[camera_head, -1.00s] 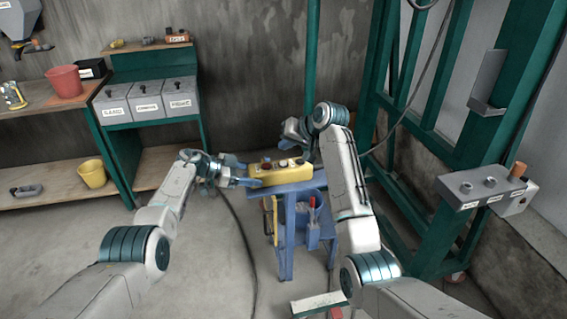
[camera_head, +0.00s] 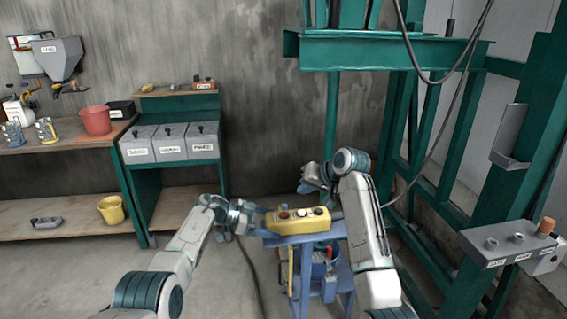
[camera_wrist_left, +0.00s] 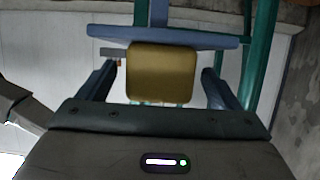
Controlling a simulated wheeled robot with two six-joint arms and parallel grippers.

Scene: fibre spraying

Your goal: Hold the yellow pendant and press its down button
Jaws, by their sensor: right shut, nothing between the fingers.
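The yellow pendant (camera_head: 303,226) lies on the blue stand (camera_head: 291,240) in the head view, with a red button and other small buttons on its top. I cannot tell which one is the down button. My left gripper (camera_head: 264,220) is at the pendant's left end. In the left wrist view the pendant's end (camera_wrist_left: 161,73) sits between the two open fingers (camera_wrist_left: 162,88), with a gap on each side. My right gripper (camera_head: 309,186) is shut and empty, above and behind the pendant, apart from it.
A green steel frame (camera_head: 395,55) with a hanging cable stands behind and right. A grey control box (camera_head: 510,243) is at the right. Grey lidded bins (camera_head: 170,146) and a wooden bench (camera_head: 62,140) stand at the left. The floor at left is clear.

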